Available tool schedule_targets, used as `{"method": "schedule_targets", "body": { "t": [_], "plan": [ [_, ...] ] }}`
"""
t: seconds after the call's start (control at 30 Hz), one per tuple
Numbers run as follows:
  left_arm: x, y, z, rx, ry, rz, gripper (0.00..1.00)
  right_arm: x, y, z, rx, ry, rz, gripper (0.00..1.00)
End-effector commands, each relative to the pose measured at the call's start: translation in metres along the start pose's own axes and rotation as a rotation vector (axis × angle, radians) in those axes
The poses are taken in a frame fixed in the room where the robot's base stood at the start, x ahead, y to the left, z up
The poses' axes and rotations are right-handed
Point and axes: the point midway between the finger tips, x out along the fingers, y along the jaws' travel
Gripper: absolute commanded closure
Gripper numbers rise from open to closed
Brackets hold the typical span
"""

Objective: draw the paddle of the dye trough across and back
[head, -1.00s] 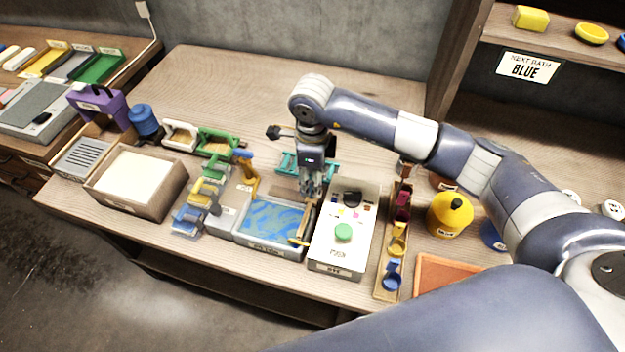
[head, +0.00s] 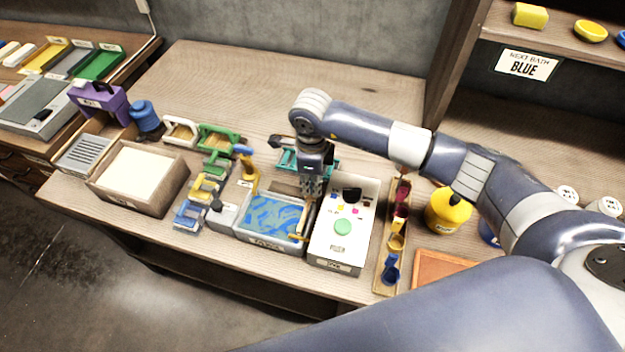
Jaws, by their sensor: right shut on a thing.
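The dye trough (head: 268,243) is a grey tray at the front middle of the bench. The paddle (head: 301,223) is a tan bar at the trough's right end. My right gripper (head: 309,194) points down over that end and is shut on the paddle; its fingertips partly hide the grip. My left gripper is not in view.
A white box with a green button (head: 343,227) stands close to the right of the trough. A blue-handled tap (head: 246,168) stands at its back left, beside several coloured frames (head: 203,186). The back of the bench is clear.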

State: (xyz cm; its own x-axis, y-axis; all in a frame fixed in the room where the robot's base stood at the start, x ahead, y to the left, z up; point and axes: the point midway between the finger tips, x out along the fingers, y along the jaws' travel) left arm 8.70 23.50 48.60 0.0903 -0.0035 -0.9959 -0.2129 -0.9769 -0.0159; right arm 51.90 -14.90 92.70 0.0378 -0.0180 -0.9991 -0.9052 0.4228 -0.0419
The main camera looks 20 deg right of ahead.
Motion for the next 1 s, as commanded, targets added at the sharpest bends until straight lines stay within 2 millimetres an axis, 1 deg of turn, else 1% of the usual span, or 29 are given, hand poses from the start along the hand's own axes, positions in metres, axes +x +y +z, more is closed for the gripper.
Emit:
{"method": "schedule_targets", "body": {
  "t": [0.07,0.2,0.4,0.5,0.6,0.7,1.0],
  "plan": [
    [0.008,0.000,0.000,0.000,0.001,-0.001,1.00,0.002,-0.002,0.008,0.000,-0.003,-0.003,1.00],
    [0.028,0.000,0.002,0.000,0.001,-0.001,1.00,0.006,-0.006,0.032,-0.001,-0.006,-0.004,1.00],
    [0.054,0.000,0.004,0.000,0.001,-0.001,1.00,0.006,-0.012,0.067,-0.001,-0.005,-0.005,1.00],
    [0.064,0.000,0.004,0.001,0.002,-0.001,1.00,0.004,-0.014,0.080,-0.001,-0.005,-0.004,1.00],
    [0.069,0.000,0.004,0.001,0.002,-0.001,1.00,0.003,-0.015,0.088,0.000,-0.003,-0.004,1.00],
    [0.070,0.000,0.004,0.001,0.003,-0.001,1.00,0.001,-0.015,0.092,0.000,-0.002,-0.003,1.00],
    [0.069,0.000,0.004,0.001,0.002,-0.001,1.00,-0.001,-0.015,0.093,0.000,-0.006,-0.004,1.00]
  ]
}}
